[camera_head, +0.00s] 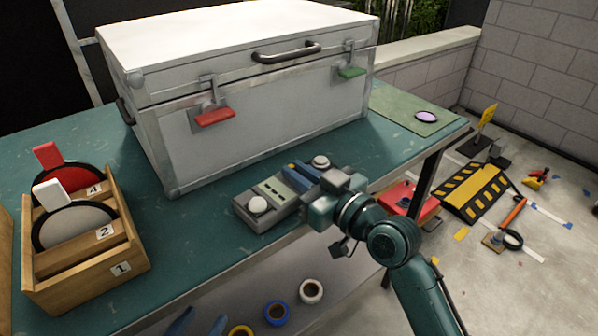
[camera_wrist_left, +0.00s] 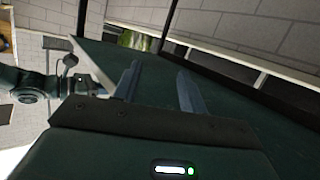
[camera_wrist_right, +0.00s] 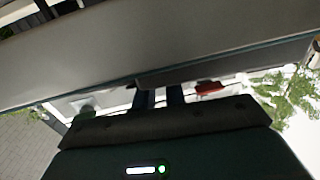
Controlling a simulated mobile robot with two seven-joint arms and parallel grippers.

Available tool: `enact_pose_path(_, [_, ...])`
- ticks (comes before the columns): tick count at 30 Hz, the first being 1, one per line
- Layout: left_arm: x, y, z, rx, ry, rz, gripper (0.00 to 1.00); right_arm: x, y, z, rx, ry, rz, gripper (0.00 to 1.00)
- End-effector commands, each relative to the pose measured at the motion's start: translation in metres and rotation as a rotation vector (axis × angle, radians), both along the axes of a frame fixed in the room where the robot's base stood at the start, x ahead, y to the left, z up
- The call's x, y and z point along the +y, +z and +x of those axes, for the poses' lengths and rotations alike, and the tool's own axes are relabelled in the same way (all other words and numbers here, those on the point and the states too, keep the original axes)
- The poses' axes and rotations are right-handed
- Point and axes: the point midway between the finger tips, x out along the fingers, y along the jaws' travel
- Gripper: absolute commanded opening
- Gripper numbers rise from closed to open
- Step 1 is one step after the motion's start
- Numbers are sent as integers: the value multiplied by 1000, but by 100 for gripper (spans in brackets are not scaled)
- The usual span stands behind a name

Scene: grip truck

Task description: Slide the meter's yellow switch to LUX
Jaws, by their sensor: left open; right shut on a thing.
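The meter (camera_head: 270,208) is a grey box with a white dome on its near left end, at the front edge of the teal table. A small yellow patch (camera_head: 292,166) shows beside the blue fingers; I cannot tell whether it is the switch, and no LUX lettering is readable. My right gripper (camera_head: 302,180) is shut on the meter at its right part, hiding some of it. Its fingers also show in the right wrist view (camera_wrist_right: 160,97).
A large white case (camera_head: 260,120) with red and green latches stands behind the meter. A wooden rack (camera_head: 90,270) with discs stands at left. Rolls of tape (camera_head: 311,291) lie below the table edge. A green mat (camera_head: 400,108) lies at far right. Table between rack and meter is clear.

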Motion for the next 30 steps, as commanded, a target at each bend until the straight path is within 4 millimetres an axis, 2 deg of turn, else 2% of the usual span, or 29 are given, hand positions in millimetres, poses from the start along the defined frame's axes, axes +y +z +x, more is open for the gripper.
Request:
enact_pose_path(8, [-2, 0, -1, 26, -4, -4, 42, -24, 0, -26, 0, -2, -6, 0])
enact_pose_path(17, [-4, -6, 1, 31, -8, -3, 42, -25, 0, -28, -1, 0, -1, 0])
enact_pose_path(18, [-4, -6, 1, 31, -8, -3, 42, -25, 0, -28, -1, 0, -1, 13])
enact_pose_path(24, [-3, -5, 1, 30, -7, -3, 42, -25, 0, -28, -1, 1, -1, 29])
enact_pose_path(26, [-3, -5, 1, 29, -7, -3, 42, -25, 0, -28, -1, 1, -1, 34])
enact_pose_path(30, [-3, -3, 2, 25, -7, -4, 42, -25, 0, -28, -1, 1, -1, 35])
